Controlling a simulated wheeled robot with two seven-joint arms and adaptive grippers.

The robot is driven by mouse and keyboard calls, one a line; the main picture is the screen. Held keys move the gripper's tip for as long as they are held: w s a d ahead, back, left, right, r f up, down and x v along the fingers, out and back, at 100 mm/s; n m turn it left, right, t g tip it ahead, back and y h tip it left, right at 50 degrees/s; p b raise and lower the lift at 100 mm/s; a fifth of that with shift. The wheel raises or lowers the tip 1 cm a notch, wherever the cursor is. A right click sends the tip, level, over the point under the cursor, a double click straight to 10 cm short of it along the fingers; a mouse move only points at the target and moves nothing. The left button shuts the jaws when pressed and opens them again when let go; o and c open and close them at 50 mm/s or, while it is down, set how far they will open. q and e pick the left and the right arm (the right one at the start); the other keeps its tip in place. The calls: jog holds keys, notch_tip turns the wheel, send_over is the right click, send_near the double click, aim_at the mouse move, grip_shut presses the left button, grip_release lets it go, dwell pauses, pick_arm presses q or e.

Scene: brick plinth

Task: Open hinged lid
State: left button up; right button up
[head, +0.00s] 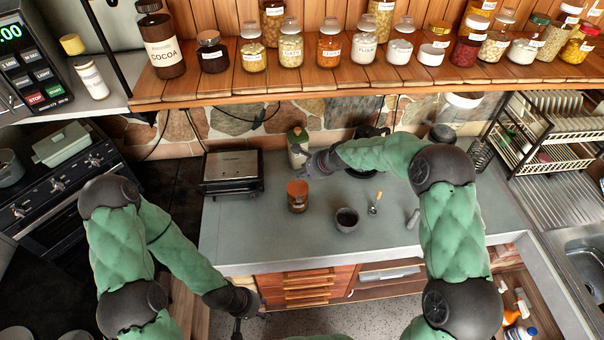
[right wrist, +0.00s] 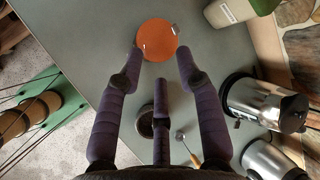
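A brown canister with an orange-brown round lid (head: 298,196) stands upright on the grey counter. In the right wrist view its orange lid (right wrist: 157,40) shows from above, shut, with small metal pieces at its edge. My right gripper (right wrist: 161,62) is open, its fingers spread and empty; two tips appear close to the lid's near edge, though contact cannot be told. In the head view the right gripper (head: 308,164) is behind and above the canister. My left gripper (head: 238,318) hangs low in front of the counter, away from the canister; its fingers are too dark to judge.
A sandwich press (head: 232,172) stands left of the canister. A dark cup (head: 346,219) and a small spoon-like tool (head: 374,203) lie to its right. The counter front (head: 260,240) is clear. A jar shelf (head: 300,90) runs above.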

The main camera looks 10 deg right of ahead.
jog(key=v, duration=0.6)
jog(key=shift+s+r, duration=0.25)
jog(key=shift+r, duration=0.05)
jog(key=shift+f, duration=0.1)
